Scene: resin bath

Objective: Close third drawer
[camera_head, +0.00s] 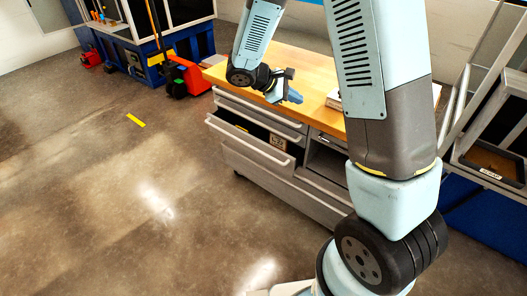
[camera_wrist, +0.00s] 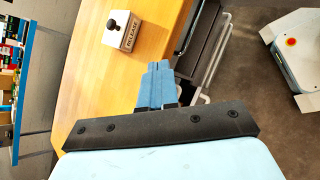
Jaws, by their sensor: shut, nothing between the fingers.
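A grey drawer cabinet (camera_head: 270,185) with a wooden top (camera_head: 300,65) stands in the middle of the head view. One drawer (camera_head: 248,143) sticks out from its front, below closed drawer fronts with pale bar handles; it appears to be the third. In the wrist view the blue fingers (camera_wrist: 157,70) are together and empty. Handles and drawer fronts (camera_wrist: 212,55) show to the right of the fingers there.
A white box with a black knob, marked RELEASE (camera_wrist: 121,31), stands on the wooden top. A red pallet jack (camera_head: 188,76) is behind the cabinet's left end. A blue stand with a tray (camera_head: 490,163) is at the right.

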